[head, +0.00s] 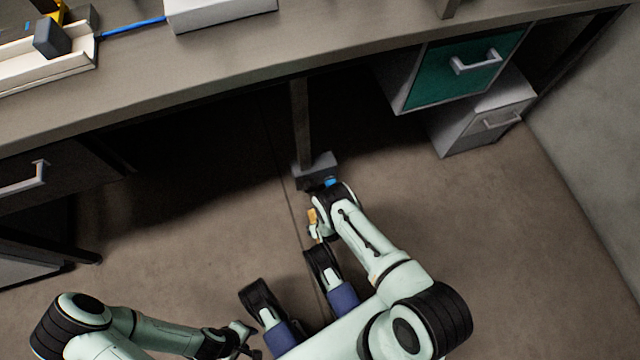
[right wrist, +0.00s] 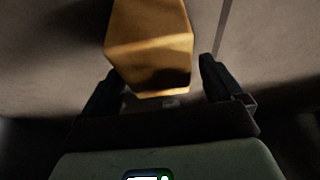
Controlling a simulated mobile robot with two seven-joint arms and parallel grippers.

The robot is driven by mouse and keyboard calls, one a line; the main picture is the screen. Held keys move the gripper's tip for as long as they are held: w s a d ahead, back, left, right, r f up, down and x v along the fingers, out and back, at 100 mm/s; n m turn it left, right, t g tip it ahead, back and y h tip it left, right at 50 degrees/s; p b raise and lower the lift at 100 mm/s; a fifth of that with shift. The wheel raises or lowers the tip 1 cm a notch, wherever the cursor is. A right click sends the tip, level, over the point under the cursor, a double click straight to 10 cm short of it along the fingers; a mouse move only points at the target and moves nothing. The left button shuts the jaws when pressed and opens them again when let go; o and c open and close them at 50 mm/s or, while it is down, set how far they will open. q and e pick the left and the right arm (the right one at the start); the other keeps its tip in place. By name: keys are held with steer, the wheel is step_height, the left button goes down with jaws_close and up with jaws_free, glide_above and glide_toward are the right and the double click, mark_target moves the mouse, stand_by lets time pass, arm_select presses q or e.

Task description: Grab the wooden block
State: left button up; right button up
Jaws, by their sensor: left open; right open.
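The wooden block (right wrist: 150,42) is orange-brown and fills the upper middle of the right wrist view. My right gripper (right wrist: 161,70) is open, with one dark finger to each side of the block's near end. The left finger looks close to the block, and a gap shows at the right finger. I cannot tell whether either touches it. In the head view a small orange piece, apparently the block (head: 312,216), shows beside my right wrist, mostly hidden. My left gripper (head: 250,341) is open and empty at the lower left, far from the block.
A long worktop (head: 200,75) crosses the top, bearing a white box (head: 215,12) and a tray (head: 60,68). A table leg with a grey foot (head: 316,167) stands just beyond my right wrist. Drawer units (head: 462,72) hang at the right. The floor (head: 510,240) is clear at right.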

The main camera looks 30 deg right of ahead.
steer(key=shift+w, duration=0.1)
steer(key=c, duration=1.6)
